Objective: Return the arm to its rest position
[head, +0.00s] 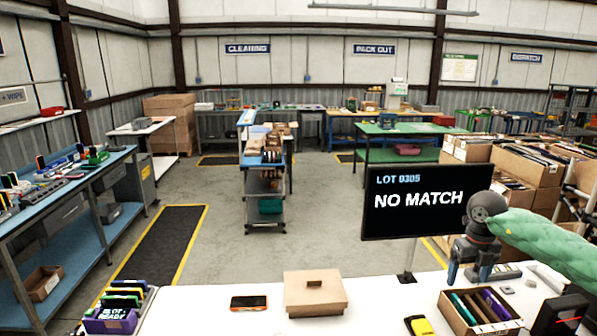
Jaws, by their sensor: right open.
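My right arm, in a green quilted sleeve (550,240), comes in from the right edge of the head view. My right gripper (469,277) points down above the white table (380,295), in front of the screen's lower right. Its two fingers are apart, with nothing seen between them. It hangs just behind an open carton (450,322) holding several dark and coloured flat items. I cannot tell its exact height over the table. My left gripper is not in view.
A screen (415,205) reading "NO MATCH" stands at the table's back. A lidded cardboard box (315,294), an orange-edged phone (249,303), a yellow device (419,326) and a purple bin (110,320) are on the table. A black device (560,315) is at right.

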